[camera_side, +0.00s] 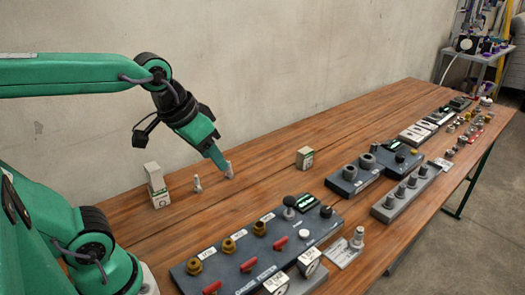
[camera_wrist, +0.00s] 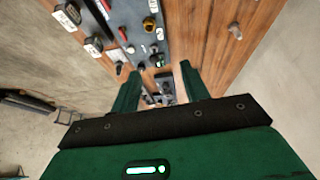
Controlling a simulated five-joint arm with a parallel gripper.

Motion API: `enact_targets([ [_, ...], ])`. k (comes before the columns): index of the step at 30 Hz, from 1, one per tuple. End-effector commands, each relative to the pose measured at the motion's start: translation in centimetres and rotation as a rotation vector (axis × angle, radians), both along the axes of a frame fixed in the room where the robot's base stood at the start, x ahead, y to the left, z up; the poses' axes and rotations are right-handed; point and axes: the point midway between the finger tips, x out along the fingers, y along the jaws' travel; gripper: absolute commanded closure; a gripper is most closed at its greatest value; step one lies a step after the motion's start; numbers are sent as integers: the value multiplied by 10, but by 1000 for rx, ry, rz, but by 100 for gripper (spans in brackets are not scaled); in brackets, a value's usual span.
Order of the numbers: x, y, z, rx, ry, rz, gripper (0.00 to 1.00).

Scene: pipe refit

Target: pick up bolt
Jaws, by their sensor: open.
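Two small pale metal bolt-like pieces stand upright on the wooden bench in the side view. One bolt (camera_side: 229,170) is right beside the tip of my gripper (camera_side: 222,168); I cannot tell whether they touch. The other bolt (camera_side: 197,184) stands a little to the left, apart from my gripper. In the wrist view, one bolt (camera_wrist: 235,31) shows on the wood at upper right, outside the fingers; I cannot tell which of the two it is. My gripper (camera_wrist: 160,74) is open there, with no bolt between its green fingers.
Small boxes (camera_side: 156,187) and (camera_side: 305,158) stand near the bench's wall side. A dark panel (camera_side: 240,262) with brass fittings and red levers lies in front, with more fixture blocks (camera_side: 407,195) to the right. Bare wood (camera_side: 262,190) lies between bolts and panel.

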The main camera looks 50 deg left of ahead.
Motion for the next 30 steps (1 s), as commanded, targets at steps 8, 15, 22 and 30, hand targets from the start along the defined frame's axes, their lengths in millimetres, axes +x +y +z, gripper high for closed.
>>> enact_targets([
  [8, 52, -21, 9, -27, 74, 18, 55],
  [15, 97, -43, 6, -43, 134, 40, 55],
  [22, 138, -69, -6, -53, 193, 62, 55],
  [30, 184, -104, -31, -55, 259, 88, 55],
])
